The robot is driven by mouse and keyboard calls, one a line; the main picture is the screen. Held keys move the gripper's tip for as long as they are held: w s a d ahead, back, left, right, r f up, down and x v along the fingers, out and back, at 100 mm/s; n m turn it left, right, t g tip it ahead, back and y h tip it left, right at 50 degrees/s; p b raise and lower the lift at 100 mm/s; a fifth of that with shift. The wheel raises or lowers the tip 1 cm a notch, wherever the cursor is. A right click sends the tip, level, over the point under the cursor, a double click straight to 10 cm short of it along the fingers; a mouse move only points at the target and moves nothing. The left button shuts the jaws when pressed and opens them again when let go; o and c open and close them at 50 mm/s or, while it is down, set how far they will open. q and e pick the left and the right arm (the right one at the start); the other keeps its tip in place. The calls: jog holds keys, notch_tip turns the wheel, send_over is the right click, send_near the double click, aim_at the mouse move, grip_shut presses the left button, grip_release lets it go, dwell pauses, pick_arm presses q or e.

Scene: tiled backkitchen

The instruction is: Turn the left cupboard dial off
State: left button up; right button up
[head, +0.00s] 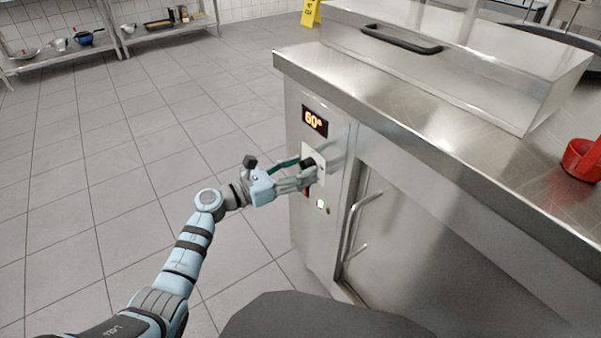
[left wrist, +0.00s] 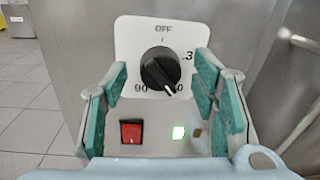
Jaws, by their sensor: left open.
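The cupboard dial is a black knob (left wrist: 160,69) on a white plate marked OFF at the top, with 3, 90 and a partly hidden number around it. Its white pointer line is toward the lower right, away from OFF. In the head view the dial (head: 307,164) sits on the steel cupboard's narrow front panel, below a display (head: 314,121) that seems to read 60. My left gripper (head: 300,175) is open in front of the dial. In the left wrist view its green-padded fingers (left wrist: 160,100) stand on both sides of the knob, apart from it. My right gripper is not in view.
Below the dial are a red switch (left wrist: 132,131) and a lit green lamp (left wrist: 179,132). A vertical door handle (head: 354,225) is right of the panel. The steel worktop (head: 420,140) overhangs above. The tiled floor (head: 100,180) to the left is clear.

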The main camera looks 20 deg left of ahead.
pick_arm(q)
jog(key=shift+w+d, duration=0.15)
jog(key=c, duration=1.2)
jog(key=shift+o, duration=0.2)
